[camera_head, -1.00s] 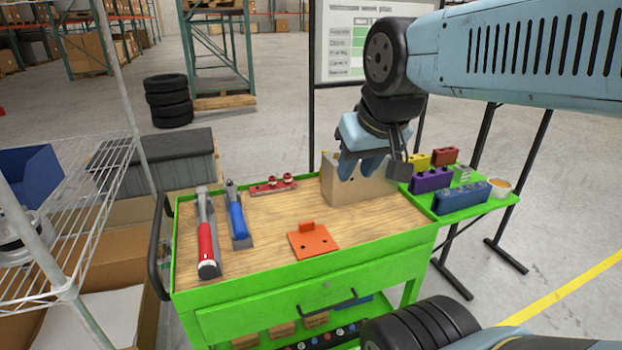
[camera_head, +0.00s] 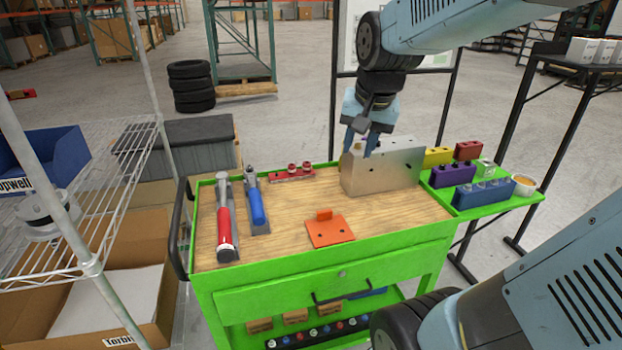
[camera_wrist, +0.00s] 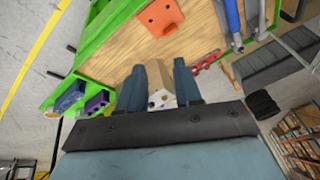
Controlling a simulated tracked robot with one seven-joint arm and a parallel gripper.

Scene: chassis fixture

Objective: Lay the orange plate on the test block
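The orange plate (camera_head: 329,230) lies flat on the wooden top of the green cart, near its front edge. It has two dark holes and a raised tab at its back edge. It also shows in the wrist view (camera_wrist: 160,17). The test block (camera_head: 385,170) is a grey-tan block with holes in its face, standing at the right back of the cart top. My gripper (camera_head: 360,150) points down above the block's left end, fingers apart. In the wrist view my gripper (camera_wrist: 155,72) has nothing between its fingertips, and the block (camera_wrist: 163,100) shows partly behind them.
A red-handled tool (camera_head: 226,225) and a blue-handled tool (camera_head: 256,205) lie at the left of the cart top. A red strip (camera_head: 292,173) lies at the back. Coloured blocks (camera_head: 452,175) stand on the green side shelf (camera_head: 470,203). Bare wood surrounds the plate.

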